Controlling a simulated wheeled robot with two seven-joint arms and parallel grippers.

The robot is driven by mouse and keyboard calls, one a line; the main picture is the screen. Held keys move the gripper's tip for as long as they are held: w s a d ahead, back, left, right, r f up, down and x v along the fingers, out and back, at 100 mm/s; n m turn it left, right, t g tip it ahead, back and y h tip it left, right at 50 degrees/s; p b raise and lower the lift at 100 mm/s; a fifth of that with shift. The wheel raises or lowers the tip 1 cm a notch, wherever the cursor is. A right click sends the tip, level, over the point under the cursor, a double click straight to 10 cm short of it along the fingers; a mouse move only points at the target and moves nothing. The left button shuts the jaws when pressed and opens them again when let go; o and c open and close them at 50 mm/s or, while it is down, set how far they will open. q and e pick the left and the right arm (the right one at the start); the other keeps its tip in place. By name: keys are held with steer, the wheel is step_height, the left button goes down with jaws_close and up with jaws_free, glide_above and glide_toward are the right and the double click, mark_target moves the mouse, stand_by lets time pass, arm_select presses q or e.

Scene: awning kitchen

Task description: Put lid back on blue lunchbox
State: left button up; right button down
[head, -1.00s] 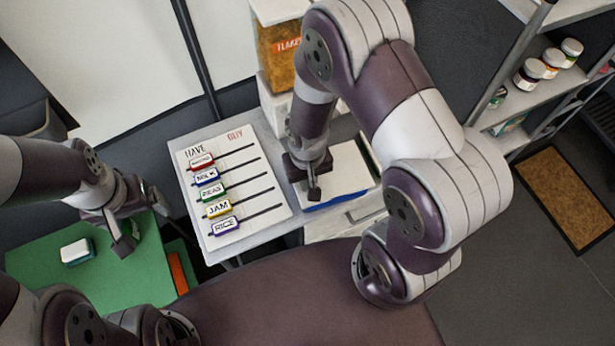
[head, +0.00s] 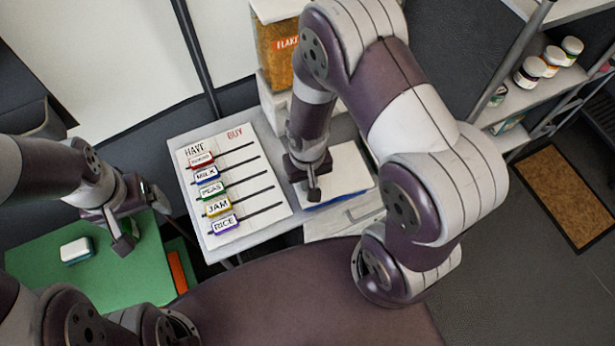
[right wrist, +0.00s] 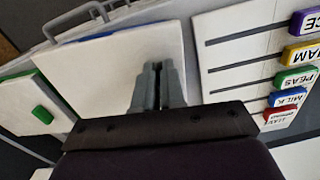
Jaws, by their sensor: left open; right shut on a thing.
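The white lid (head: 345,168) lies over the blue lunchbox (head: 335,202) on the grey counter; only a thin blue edge shows below it. I cannot tell whether the lid is fully seated. My right gripper (head: 314,194) is shut on the lid at its left side. In the right wrist view, the closed fingers (right wrist: 158,85) stand against the broad white lid (right wrist: 100,68); the grip contact is hidden. My left gripper (head: 125,238) is open and empty above the green surface at the left.
A list board (head: 270,190) with several coloured labels lies just left of the lunchbox. A flakes container (head: 280,55) stands behind. A white block (head: 76,251) lies on the green surface (head: 110,280). A shelf with jars (head: 530,72) is at the right.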

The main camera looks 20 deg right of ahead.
steer(key=c, duration=0.7)
jaws_free()
steer(key=shift+o, duration=0.2)
step_height(320, 180, up, 6)
steer(key=p, duration=0.6)
steer(key=shift+r, duration=0.1)
jaws_close()
